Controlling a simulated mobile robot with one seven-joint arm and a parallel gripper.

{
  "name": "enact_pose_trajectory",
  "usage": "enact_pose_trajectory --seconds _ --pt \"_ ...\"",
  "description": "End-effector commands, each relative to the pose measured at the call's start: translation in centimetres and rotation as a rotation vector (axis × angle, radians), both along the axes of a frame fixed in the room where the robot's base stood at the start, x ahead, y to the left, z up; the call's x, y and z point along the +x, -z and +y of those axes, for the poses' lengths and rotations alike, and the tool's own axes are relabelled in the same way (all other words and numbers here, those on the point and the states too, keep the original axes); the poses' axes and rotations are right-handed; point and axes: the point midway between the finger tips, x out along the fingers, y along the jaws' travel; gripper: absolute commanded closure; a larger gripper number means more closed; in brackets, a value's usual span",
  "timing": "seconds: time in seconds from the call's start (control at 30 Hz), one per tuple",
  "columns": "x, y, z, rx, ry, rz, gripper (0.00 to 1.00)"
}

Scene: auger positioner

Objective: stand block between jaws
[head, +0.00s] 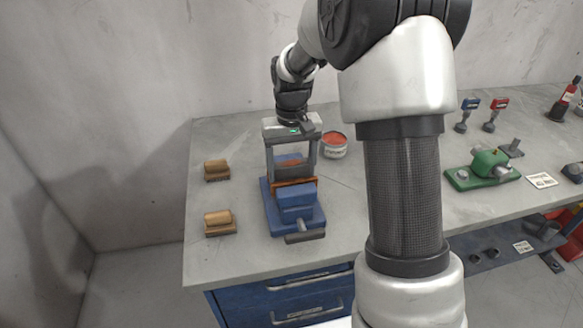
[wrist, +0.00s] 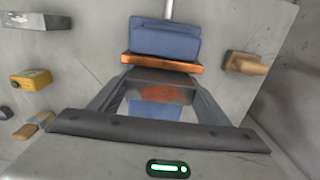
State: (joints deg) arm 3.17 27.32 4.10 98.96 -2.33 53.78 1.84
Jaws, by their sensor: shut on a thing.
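My gripper (head: 292,172) points down over the blue vise (head: 311,222) and is shut on a grey block with a rusty orange patch on its top face. In the wrist view the block (wrist: 162,94) spans the gap between the two fingers of my gripper (wrist: 163,83). The vise's front jaw (wrist: 165,40) is blue with an orange-brown facing (wrist: 160,62) close beside the block. Blue of the vise's other side (wrist: 155,112) shows behind the block. The block's lower end is hidden, so I cannot tell whether it touches the vise.
Two wooden-handled brushes (head: 216,169) (head: 219,222) lie left of the vise. A tin with a red top (head: 334,147) stands to its right. A green machine (head: 483,168) is farther right. In the wrist view a yellow box (wrist: 31,79) lies at left. My arm hides mid-bench.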

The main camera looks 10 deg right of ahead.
Motion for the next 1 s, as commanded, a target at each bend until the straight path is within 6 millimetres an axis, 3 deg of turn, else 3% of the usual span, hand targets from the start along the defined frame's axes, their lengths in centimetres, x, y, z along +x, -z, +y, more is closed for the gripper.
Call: enact_pose_trajectory --seconds 0.33,0.37,0.47,0.77,0.87,1.0 --pt "0.1 0.6 0.0 0.0 0.0 -0.005 0.92" --pt "0.1 0.5 0.0 0.0 0.0 -0.005 0.26" --pt "0.1 0.5 0.0 0.0 0.0 -0.004 0.1" --pt "-0.1 0.8 0.0 0.0 0.0 0.004 0.08" --pt "0.0 0.2 0.0 0.0 0.0 0.001 0.08" --pt "0.0 -2.1 0.0 0.0 0.0 -0.003 0.08"
